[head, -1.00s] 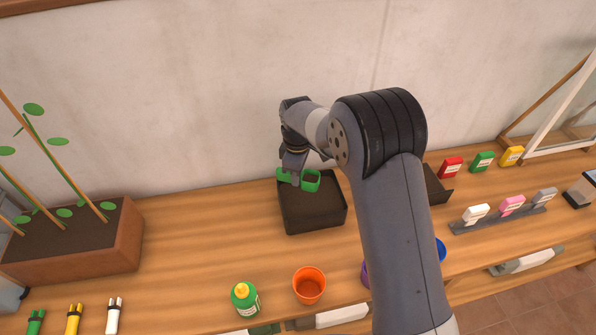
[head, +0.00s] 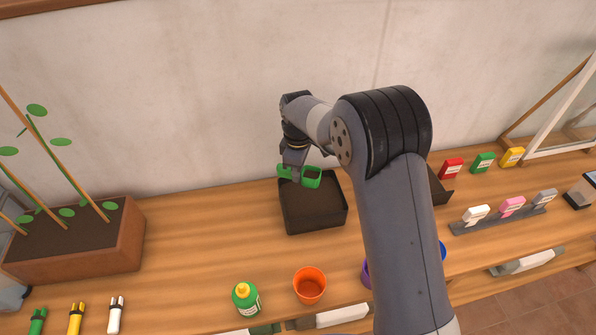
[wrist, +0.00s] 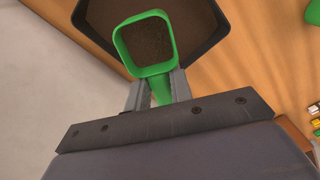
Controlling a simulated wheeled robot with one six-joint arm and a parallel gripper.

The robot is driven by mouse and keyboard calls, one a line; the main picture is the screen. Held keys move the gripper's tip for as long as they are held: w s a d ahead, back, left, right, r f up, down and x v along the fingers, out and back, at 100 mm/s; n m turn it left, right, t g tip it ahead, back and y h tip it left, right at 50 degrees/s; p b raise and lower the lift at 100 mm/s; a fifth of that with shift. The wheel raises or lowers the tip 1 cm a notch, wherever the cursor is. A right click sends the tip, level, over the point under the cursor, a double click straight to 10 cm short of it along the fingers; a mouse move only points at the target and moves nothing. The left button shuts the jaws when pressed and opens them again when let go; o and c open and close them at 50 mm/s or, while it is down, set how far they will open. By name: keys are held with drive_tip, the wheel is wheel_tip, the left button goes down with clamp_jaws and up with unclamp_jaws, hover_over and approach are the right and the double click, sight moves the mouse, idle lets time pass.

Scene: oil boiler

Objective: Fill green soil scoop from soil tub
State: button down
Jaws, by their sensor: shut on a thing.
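My gripper (head: 293,164) is shut on the handle of the green soil scoop (head: 312,178). The scoop is over the back part of the soil tub (head: 318,223), a dark square box with dark brown soil inside. In the wrist view, the scoop (wrist: 124,46) is held between both fingers (wrist: 158,88), its square opening facing the camera. Brown, grainy soil shows inside its rim. The tub (wrist: 208,35) lies behind and below the scoop in that view. The gap between scoop and soil surface is hard to judge.
A planter with staked plants (head: 80,250) stands left. A dark tray (head: 438,188), seed packets (head: 482,162) and a labelled rack (head: 500,219) are right. The wall is close behind the tub.

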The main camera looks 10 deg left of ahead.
drive_tip(key=shift+r, duration=0.3)
drive_tip(key=shift+r, duration=0.8)
